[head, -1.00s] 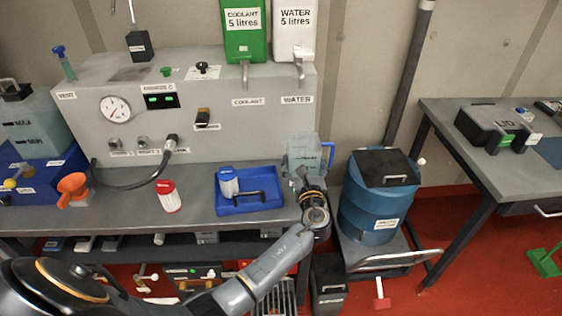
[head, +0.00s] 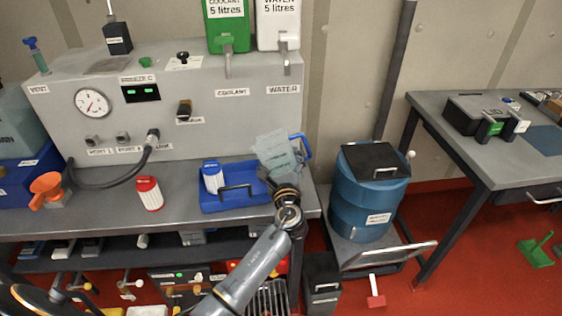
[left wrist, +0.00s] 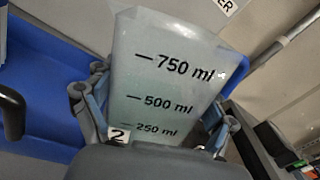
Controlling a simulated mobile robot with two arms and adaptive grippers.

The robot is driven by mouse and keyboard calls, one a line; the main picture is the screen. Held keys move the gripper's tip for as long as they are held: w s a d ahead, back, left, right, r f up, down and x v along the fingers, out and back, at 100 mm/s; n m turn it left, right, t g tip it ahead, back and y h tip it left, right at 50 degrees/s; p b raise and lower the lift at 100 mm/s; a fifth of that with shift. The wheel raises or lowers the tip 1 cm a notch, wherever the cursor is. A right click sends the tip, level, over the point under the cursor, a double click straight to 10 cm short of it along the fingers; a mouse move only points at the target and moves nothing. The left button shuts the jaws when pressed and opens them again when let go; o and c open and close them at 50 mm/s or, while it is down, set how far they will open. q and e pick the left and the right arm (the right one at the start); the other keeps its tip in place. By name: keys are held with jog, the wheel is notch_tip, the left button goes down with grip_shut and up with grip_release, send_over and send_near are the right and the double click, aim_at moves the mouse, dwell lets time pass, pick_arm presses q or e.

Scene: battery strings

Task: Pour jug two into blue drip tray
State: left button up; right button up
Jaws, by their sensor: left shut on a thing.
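Jug two (head: 277,154) is a clear, pale jug with a blue handle, tilted to the left in the head view. In the left wrist view the jug (left wrist: 165,75) shows marks of 250, 500 and 750 ml and a "2" label. My left gripper (head: 285,190) is shut on it, with a finger on each side. The blue drip tray (head: 225,204) lies on the bench just left of the jug; its blue surface also shows in the left wrist view (left wrist: 45,65). A white, blue-capped bottle (head: 213,178) stands in the tray. My right gripper is not in view.
A red-capped bottle (head: 149,194) and an orange funnel (head: 46,188) stand on the bench left of the tray. The grey machine (head: 190,125) with coolant and water taps is behind. A blue drum (head: 366,200) stands to the right.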

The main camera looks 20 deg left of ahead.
aim_at(282, 156)
pick_arm(q)
jog(key=shift+d+r+n+b, duration=0.15)
jog(key=shift+n+b, duration=0.15)
jog(key=shift+n, duration=0.3)
jog(key=shift+r+n, duration=0.15)
jog(key=shift+n, duration=0.15)
dwell(0.5)
jog(key=shift+r+n, duration=0.4)
jog(key=shift+n, duration=0.1)
jog(key=shift+w+r, duration=0.1)
jog(key=shift+r, duration=0.05)
dwell(0.8)
jog(key=shift+d+r+n, duration=0.1)
jog(key=shift+r+n, duration=0.3)
jog(key=shift+n, duration=0.3)
jog(key=shift+r, duration=0.15)
dwell(0.6)
jog(key=shift+r+n, duration=0.4)
jog(key=shift+n, duration=0.4)
